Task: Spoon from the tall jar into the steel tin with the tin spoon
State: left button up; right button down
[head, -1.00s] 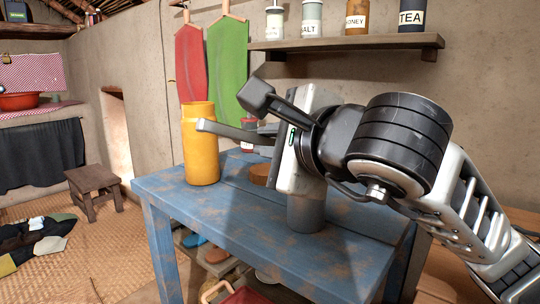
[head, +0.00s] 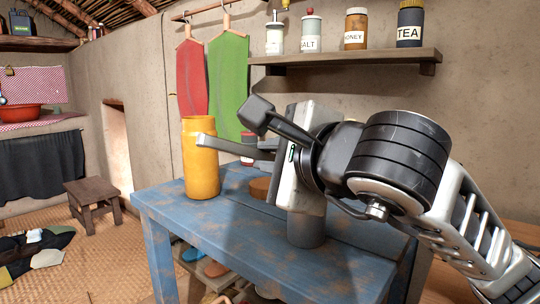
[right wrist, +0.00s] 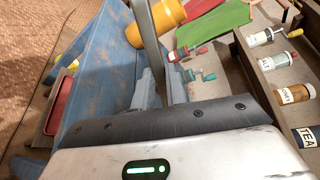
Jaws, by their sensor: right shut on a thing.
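The tall yellow jar (head: 201,170) stands upright at the back left of the blue table (head: 230,236). It also shows in the right wrist view (right wrist: 158,22). The steel tin (head: 307,232) is a grey cylinder standing on the table, its upper part hidden behind my right gripper. My right gripper (right wrist: 158,92) is shut on the tin spoon (right wrist: 150,35), whose grey shaft runs out of the top of the wrist view. In the head view the spoon (head: 235,147) reaches left across the jar's upper body. I cannot tell if they touch. My left gripper is not in view.
A round brown thing (head: 261,188) lies on the table behind the tin. In the wrist view, two crank-handled things, red (right wrist: 190,52) and green (right wrist: 203,75), are near the fingers. A shelf (head: 345,58) with several containers is on the wall. A stool (head: 92,192) stands left.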

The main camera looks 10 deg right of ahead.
jog(key=shift+r, duration=0.1)
jog(key=shift+r+p, duration=1.35)
jog(key=shift+r, duration=1.05)
